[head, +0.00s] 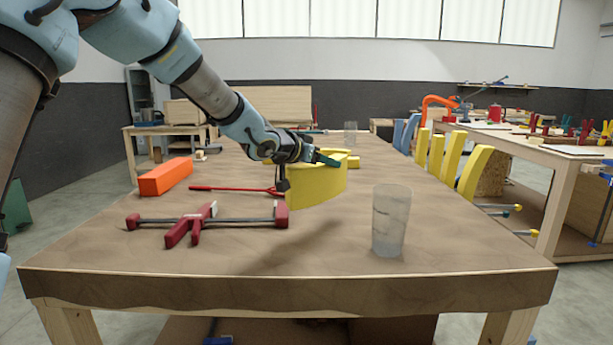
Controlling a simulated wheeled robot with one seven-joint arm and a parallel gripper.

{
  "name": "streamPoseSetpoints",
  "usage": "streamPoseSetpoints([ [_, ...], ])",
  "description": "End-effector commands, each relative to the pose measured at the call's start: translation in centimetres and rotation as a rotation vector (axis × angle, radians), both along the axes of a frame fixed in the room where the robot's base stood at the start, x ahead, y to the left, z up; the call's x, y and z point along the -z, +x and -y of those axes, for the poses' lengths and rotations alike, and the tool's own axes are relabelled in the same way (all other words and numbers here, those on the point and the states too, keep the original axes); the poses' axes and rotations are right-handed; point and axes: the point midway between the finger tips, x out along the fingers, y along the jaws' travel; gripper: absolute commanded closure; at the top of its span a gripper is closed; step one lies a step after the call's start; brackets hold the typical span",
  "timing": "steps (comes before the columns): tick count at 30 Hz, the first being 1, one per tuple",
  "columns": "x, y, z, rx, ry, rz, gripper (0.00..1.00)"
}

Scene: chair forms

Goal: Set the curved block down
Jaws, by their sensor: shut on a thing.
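The curved block (318,185) is yellow and sits near the middle of the worktable in the head view. My gripper (306,168) reaches in from the upper left and is shut on the block's upper part. The block casts a shadow on the tabletop towards the front left, which suggests it is held above the table; its exact height I cannot tell. My gripper and wrist hide part of the block's left side and top.
A red clamp (208,220) and an orange block (165,177) lie to the left on the worktable (290,282). A clear cup (391,222) stands at front right. Yellow curved pieces (452,160) stand along the right edge. The front middle is clear.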

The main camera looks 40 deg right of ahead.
Motion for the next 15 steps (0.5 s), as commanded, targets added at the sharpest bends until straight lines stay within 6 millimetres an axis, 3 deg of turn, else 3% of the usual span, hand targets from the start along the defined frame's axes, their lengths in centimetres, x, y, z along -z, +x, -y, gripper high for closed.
streamPoseSetpoints([
  [1,1.3,-0.1,0.1,0.001,0.001,-0.003,1.0],
  [6,4.0,-0.1,0.1,0.001,0.0,-0.002,1.0],
  [15,6.5,-0.1,0.0,0.001,0.001,-0.001,1.0],
])
